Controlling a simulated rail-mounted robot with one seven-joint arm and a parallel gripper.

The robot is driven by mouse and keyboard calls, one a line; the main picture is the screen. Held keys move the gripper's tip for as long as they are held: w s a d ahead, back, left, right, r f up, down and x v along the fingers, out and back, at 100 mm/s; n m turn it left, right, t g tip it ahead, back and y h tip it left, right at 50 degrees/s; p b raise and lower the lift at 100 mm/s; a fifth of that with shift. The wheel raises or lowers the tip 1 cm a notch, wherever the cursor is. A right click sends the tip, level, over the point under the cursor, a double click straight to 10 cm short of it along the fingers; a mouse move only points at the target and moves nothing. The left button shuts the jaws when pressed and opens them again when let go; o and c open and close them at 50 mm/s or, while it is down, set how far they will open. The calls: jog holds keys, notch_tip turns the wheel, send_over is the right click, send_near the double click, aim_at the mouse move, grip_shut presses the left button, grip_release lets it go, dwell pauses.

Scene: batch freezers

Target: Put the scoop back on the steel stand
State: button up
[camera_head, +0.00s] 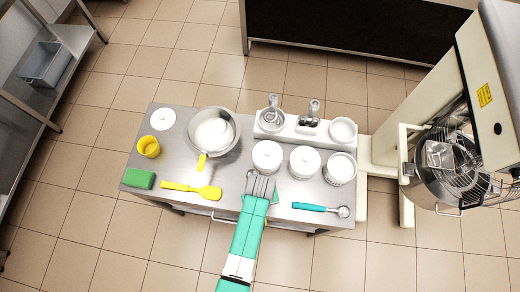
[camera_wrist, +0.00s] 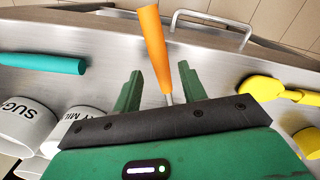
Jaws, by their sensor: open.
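My gripper (camera_head: 261,181) is over the middle of the steel table, near its front. In the wrist view my gripper (camera_wrist: 160,88) is open. An orange handle (camera_wrist: 152,45) with a thin metal shaft shows between the fingers, with gaps on both sides; its working end is hidden by the gripper body. A scoop with a teal handle (camera_head: 309,207) and a round steel bowl lies at the table's front right; its teal handle also shows in the wrist view (camera_wrist: 42,63). Small steel fittings (camera_head: 310,122), possibly the stand, are on a white block at the back.
White tubs (camera_head: 304,162) stand just behind and right of my gripper. A large mixer (camera_head: 490,95) stands beyond the right edge.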

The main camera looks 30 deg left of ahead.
notch_tip(320, 180, up, 10)
jog(key=p, duration=0.1)
jog(key=shift+f, duration=0.2)
jog(key=shift+w, duration=0.1)
